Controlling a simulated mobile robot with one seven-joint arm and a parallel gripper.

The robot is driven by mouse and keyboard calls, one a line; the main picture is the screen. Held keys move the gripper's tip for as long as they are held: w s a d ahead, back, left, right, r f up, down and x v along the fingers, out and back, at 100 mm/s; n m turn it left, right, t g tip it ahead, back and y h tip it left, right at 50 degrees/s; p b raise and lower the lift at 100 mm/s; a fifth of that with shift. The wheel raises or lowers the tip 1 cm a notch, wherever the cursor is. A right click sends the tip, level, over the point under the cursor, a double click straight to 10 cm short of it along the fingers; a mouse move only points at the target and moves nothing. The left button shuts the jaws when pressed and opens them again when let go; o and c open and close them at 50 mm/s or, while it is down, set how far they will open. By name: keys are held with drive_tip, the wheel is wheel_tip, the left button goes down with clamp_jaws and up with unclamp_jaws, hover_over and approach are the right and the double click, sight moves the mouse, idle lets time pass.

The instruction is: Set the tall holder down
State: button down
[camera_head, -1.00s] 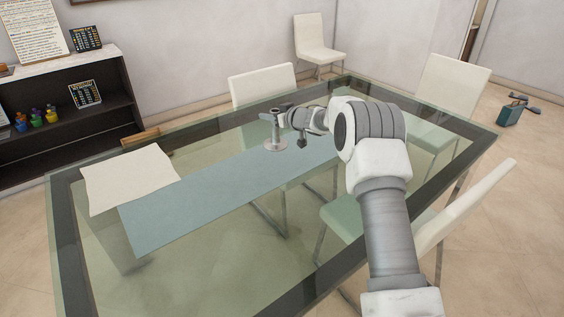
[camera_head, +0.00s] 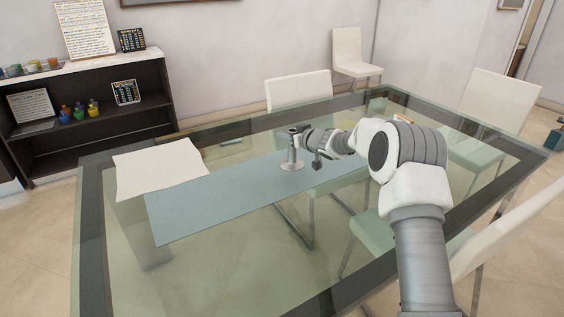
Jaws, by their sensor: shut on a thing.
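The tall holder (camera_head: 291,157) is a slim metallic stem on a round base. It is upright over the blue-grey runner (camera_head: 215,202) on the glass table. Its base looks at or very near the runner; I cannot tell for sure whether it touches. My gripper (camera_head: 298,133) reaches in from the right and is shut on the upper part of the holder. The fingertips are small and partly merged with the holder's top in this view.
A cream cloth or sheet (camera_head: 160,168) lies on the table left of the runner. White chairs stand around the table, one at the far side (camera_head: 298,90). A dark shelf (camera_head: 92,108) with small coloured jars stands at the back left. The runner's left part is clear.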

sight(281, 162)
drive_tip(key=shift+s+a+f+b, duration=0.6)
drive_tip(key=shift+s+a+f, duration=0.3)
drive_tip(key=shift+a, duration=0.25)
drive_tip(key=shift+f+b, duration=0.9)
drive_tip(key=shift+f, duration=1.05)
drive_tip(key=shift+f, duration=0.2)
drive_tip(key=c, duration=0.5)
unclamp_jaws()
